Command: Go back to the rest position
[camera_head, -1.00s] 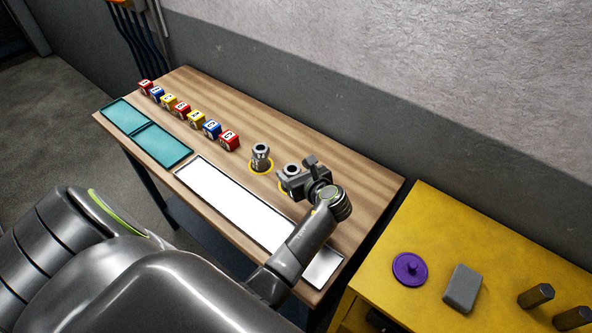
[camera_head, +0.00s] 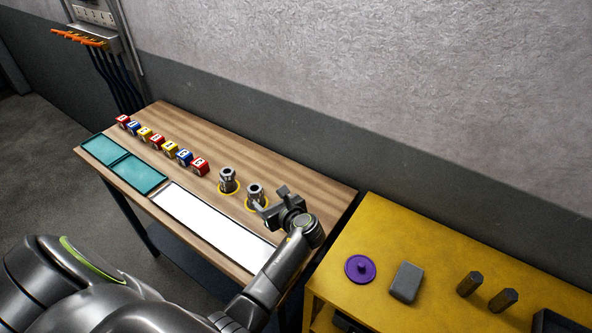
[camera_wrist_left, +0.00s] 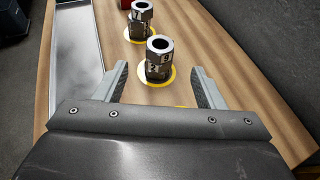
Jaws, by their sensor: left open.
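My left gripper (camera_head: 272,208) is over the right part of the wooden table (camera_head: 310,186). In the left wrist view its two fingers (camera_wrist_left: 158,88) are spread apart with nothing held between them. A metal hex-sided part (camera_head: 255,194) stands upright on a yellow ring just beyond the fingertips; it also shows in the left wrist view (camera_wrist_left: 159,58). A second such part (camera_head: 228,180) stands upright on another yellow ring to its left, farther off in the left wrist view (camera_wrist_left: 141,20). My right gripper is not in view.
A row of lettered cubes (camera_head: 168,149) and teal trays (camera_head: 139,174) are at the table's left. A white panel (camera_head: 212,217) lies along the front. A yellow bench (camera_head: 440,252) at right holds a purple lidlike disc (camera_head: 360,268), a grey block (camera_head: 406,282) and dark posts (camera_head: 470,284).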

